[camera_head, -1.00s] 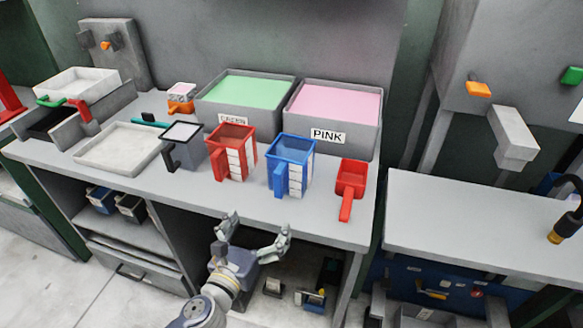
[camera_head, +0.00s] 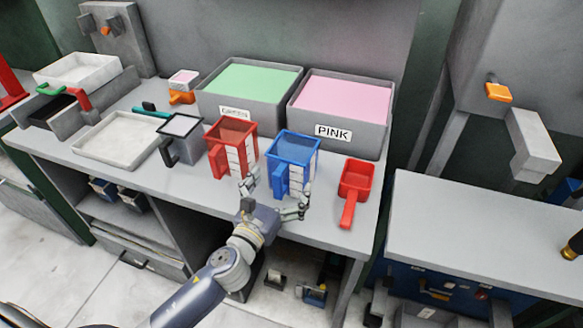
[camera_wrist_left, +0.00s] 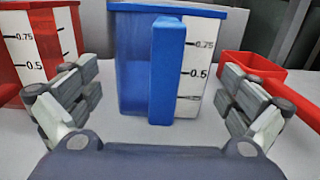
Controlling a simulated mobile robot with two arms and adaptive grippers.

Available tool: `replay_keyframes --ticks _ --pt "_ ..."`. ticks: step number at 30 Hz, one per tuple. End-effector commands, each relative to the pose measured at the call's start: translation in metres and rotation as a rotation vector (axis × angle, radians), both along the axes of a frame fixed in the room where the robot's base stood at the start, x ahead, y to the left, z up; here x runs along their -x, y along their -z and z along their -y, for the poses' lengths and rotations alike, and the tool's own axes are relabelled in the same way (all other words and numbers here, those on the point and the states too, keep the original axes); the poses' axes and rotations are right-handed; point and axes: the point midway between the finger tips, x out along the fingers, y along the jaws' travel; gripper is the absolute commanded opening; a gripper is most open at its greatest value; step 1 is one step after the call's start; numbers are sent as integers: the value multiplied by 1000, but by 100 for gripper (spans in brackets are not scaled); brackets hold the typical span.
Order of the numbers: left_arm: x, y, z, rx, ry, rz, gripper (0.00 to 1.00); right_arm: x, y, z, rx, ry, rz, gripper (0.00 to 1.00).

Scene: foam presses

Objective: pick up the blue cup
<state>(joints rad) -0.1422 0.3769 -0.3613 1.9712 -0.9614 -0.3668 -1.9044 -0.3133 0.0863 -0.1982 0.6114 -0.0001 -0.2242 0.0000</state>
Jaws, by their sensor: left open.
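The blue cup (camera_head: 297,150) stands upright on the table, with its handle facing me and a white scale strip on its side. In the left wrist view the blue cup (camera_wrist_left: 135,62) is straight ahead, its handle near the middle. My left gripper (camera_head: 276,194) is open at the cup's near side, with one finger to each side of the handle. In the left wrist view the gripper's fingers (camera_wrist_left: 160,98) are spread wide, with the cup between and beyond them. My right gripper is not in view.
A red cup (camera_head: 236,131) stands close left of the blue cup, and a red scoop (camera_head: 356,178) lies to its right. Behind are a green-filled bin (camera_head: 221,112) and a pink-filled bin (camera_head: 362,135). A grey cup (camera_head: 187,149) and a white tray (camera_head: 95,163) are farther left.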

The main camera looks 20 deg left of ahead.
Motion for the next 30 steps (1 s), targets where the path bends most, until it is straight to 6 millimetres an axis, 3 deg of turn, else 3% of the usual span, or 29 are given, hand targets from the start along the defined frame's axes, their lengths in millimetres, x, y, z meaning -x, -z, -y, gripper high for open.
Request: replay_keyframes --ticks 11,20,26,30 --pt "-46 0 8 1 -2 0 100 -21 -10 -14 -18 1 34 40" --pt "-51 1 8 1 -1 -1 100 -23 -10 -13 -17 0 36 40" --pt "-51 1 8 0 -1 -1 59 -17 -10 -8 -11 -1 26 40" --pt "-51 1 8 0 0 0 57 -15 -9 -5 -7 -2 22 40"
